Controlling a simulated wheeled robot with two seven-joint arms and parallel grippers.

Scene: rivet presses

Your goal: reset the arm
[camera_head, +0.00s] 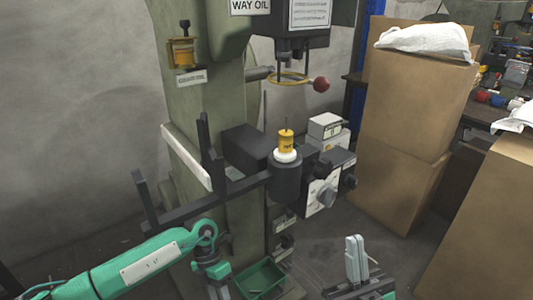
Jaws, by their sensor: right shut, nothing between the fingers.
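My left arm (150,268), green with a white label plate, comes in from the lower left. It bends near the middle of the picture and runs down past the bottom edge, so its gripper is out of view. My right gripper (356,258) shows at the bottom, right of centre. Its pale grey fingers point up and are closed together with nothing between them. It is in front of the press and touches nothing that I can see.
The green-grey rivet press (205,115) stands in the middle, with a yellow-topped part (285,142) on its dark post. A red knob (321,84) sticks out above. A green bin (260,279) is low down. Cardboard boxes (412,95) stand at right.

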